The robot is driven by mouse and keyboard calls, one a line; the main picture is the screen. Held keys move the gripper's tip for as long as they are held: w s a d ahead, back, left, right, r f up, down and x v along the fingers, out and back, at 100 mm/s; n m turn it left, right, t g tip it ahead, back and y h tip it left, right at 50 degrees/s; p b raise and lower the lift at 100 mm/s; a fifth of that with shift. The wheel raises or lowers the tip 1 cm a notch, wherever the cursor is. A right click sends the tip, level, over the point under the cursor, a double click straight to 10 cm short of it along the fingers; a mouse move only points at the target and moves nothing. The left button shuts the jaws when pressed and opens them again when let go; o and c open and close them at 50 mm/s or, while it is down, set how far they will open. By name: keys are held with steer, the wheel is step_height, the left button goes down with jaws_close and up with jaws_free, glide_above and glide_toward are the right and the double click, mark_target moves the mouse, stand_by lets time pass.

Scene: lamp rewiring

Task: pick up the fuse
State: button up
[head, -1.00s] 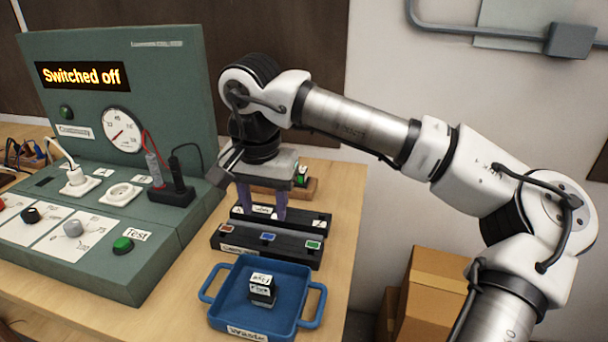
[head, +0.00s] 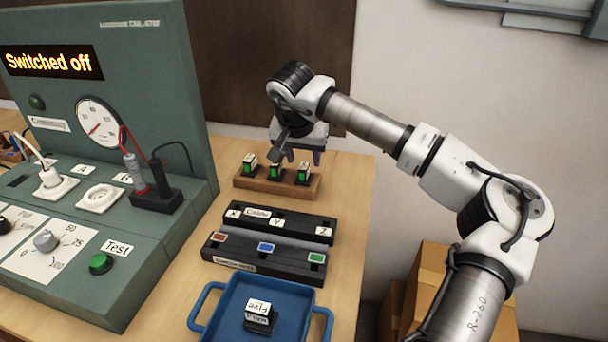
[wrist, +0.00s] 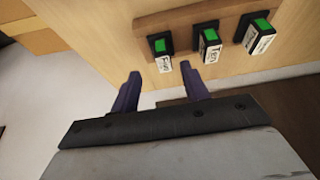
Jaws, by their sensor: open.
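Three small fuses with black bases, green faces and white labels stand in a wooden rack (head: 262,187) at the back of the table: a left one (head: 249,163), a middle one (head: 275,170) and a right one (head: 303,172). In the wrist view they show as a fuse (wrist: 160,47) that seems to read Five, one marked Ten (wrist: 209,42) and a third (wrist: 259,33). My gripper (head: 303,156) is open and empty, above and behind the rack's right part. In the wrist view its fingertips (wrist: 161,73) are apart, short of the Five fuse.
A blue tray (head: 212,318) at the front holds a white-labelled block (head: 258,315). A black holder (head: 265,262) with coloured squares lies between tray and rack. The green test panel (head: 150,85) reads "Switched off" at left.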

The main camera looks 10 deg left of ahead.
mark_target(304, 166)
steer(key=shift+a+p+x, duration=0.15)
steer(key=shift+p+x, duration=0.4)
steer(key=shift+x, duration=0.95)
steer(key=shift+a+p+x, duration=0.1)
steer(key=shift+p+x, duration=0.4)
steer(key=shift+x, duration=1)
steer(key=shift+w+r, duration=0.1)
steer(key=shift+w, duration=0.1)
steer(key=shift+c, duration=0.4)
jaws_close()
